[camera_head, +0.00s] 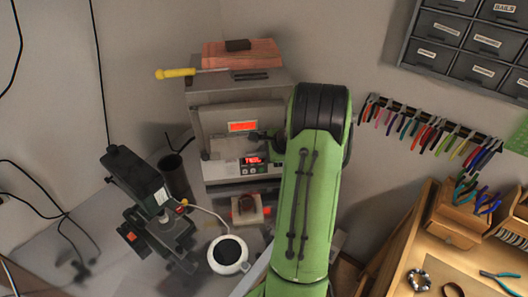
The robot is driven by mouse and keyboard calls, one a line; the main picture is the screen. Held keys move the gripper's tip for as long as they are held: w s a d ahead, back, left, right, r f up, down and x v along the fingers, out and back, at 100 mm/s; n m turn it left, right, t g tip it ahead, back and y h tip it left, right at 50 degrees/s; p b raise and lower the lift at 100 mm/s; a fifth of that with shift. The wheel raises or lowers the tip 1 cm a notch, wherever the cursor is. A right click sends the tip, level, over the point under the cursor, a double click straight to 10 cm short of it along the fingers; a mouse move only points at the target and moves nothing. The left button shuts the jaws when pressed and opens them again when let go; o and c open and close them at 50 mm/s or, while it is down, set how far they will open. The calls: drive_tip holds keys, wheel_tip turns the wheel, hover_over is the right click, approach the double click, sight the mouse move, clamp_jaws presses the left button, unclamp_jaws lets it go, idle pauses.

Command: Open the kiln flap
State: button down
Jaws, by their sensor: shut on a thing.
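The kiln (202,116) is a grey box at the back centre, with a red display (251,163) on its lower front. The kiln flap (215,122) is on its front and has a glowing orange window. Whether the flap stands slightly open cannot be told from this angle. My green arm comes up from the bottom and covers the kiln's right side. My gripper (261,137) is small and dark at the flap's lower right, shut on it, seemingly at the handle. The exact grip is mostly hidden by the wrist.
A wooden block (240,53) and a yellow-handled tool (176,73) lie on the kiln. A white pot (228,256), a dark bench device (140,182) and a dark cup (174,176) stand at the left. Pliers (425,133) hang on the right wall above a wooden bench (425,256).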

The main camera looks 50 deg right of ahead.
drive_tip(key=c, duration=1.2)
unclamp_jaws()
drive_tip(key=shift+c, duration=0.2)
drive_tip(key=v, duration=1.5)
drive_tip(key=shift+s+r+b, duration=0.25)
drive_tip(key=shift+r+b, duration=0.05)
drive_tip(key=shift+b, duration=0.1)
